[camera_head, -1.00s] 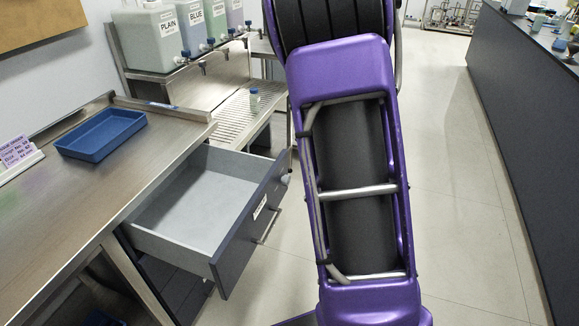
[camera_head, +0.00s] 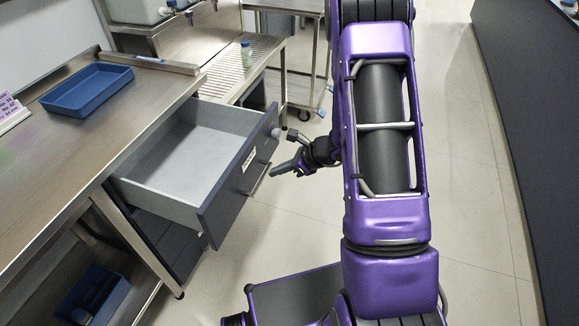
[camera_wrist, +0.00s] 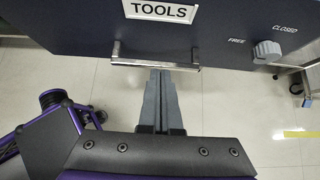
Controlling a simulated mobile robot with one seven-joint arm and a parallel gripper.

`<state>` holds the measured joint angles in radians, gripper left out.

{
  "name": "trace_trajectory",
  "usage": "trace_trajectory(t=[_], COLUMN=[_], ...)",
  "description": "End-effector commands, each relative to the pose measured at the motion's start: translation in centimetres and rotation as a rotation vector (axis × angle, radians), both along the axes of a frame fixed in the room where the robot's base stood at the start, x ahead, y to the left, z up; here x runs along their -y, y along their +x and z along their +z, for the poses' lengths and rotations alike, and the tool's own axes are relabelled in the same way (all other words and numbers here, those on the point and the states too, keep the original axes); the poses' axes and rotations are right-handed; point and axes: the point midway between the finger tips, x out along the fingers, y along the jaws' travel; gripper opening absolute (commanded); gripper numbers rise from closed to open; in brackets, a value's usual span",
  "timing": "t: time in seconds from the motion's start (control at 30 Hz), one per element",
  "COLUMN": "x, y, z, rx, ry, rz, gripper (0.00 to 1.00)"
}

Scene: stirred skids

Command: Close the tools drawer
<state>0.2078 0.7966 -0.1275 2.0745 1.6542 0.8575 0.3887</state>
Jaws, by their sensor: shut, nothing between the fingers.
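The tools drawer (camera_head: 226,190) stands pulled out from under the steel bench and looks empty inside. Its dark front carries a TOOLS label, and it fills the top of the wrist view (camera_wrist: 85,32). A bar handle (camera_wrist: 155,64) runs below the label. A grey knob (camera_wrist: 267,50) sits at the right of the front, between the words FREE and CLOSED. My gripper (camera_wrist: 160,76) is shut and empty, its fingertips close to the handle in the wrist view; I cannot tell whether they touch. In the head view my gripper (camera_head: 274,171) is just right of the drawer front.
The steel bench (camera_head: 120,120) holds a blue tray (camera_head: 88,90). A small bottle (camera_head: 246,54) stands on the slatted rack behind. A blue bin (camera_head: 92,294) is on the lower shelf. The floor (camera_head: 465,200) on the right is clear up to a dark counter (camera_head: 530,120).

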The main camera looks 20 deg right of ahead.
Motion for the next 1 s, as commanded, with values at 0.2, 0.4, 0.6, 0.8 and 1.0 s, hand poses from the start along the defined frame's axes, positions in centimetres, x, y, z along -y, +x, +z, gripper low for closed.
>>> trace_trajectory(t=[0.2,0.4,0.6,0.8,1.0], x=[-2.8,-4.2,-4.4,-4.4,-4.6], y=[2.0,3.1,3.3,3.3,3.8], z=[-1.4,-1.4,-1.4,-1.4,-1.4], rx=[0.002,0.001,0.000,0.001,0.002], ry=[-0.002,-0.003,-0.002,-0.003,-0.003], rz=[0.004,0.002,0.000,0.001,0.001], gripper=[0.00,0.00,0.00,0.00,0.00])
